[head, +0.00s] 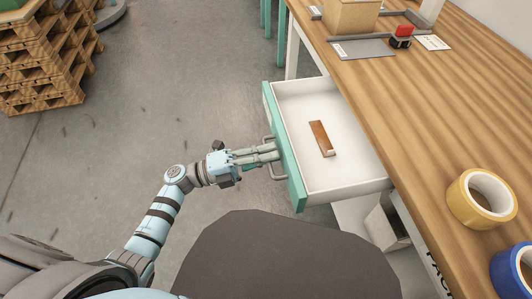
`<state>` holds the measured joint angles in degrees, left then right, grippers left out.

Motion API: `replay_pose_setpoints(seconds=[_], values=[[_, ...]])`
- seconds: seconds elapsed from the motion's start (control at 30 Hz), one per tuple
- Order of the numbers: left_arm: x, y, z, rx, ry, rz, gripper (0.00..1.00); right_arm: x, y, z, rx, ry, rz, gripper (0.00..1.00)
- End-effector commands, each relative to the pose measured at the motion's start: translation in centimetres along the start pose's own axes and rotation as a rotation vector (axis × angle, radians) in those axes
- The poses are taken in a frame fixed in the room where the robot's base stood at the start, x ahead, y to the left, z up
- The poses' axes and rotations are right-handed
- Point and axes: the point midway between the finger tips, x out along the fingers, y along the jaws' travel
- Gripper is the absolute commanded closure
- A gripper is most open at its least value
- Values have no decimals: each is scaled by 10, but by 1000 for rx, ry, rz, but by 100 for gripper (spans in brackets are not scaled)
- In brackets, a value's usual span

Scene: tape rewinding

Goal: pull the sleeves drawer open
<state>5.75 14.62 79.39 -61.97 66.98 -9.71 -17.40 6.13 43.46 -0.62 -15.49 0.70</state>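The sleeves drawer (348,180) has a teal front (287,160) and a white inside. It stands pulled out from under the wooden bench, with its open inside in plain view. A brown piece (321,138) with a pale end lies in it. A grey bar handle (272,172) is on the drawer front. My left gripper (272,153) reaches in from the left, and its fingers look closed on the handle; the exact contact is partly hidden. My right gripper is not in view.
The wooden bench top (440,110) carries a yellow tape roll (467,207), a blue tape roll (506,270), a cardboard box (350,15) and a red-and-black item (402,36). Wooden pallets (45,60) stand at the upper left. The grey floor left of the drawer is clear.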

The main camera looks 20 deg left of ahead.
Motion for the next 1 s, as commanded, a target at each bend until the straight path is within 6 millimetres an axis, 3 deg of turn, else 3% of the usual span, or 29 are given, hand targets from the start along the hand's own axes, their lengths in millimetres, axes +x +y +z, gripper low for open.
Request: replay_pose_setpoints(seconds=[0.37,0.47,0.8,1.0], values=[[-5,1,1,-1,-4,2,82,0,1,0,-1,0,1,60],[-22,1,0,-1,-5,4,82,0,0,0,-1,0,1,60],[-108,1,-1,-3,-3,5,82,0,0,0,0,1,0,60],[-122,0,-2,-2,-3,1,82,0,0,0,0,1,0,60]])
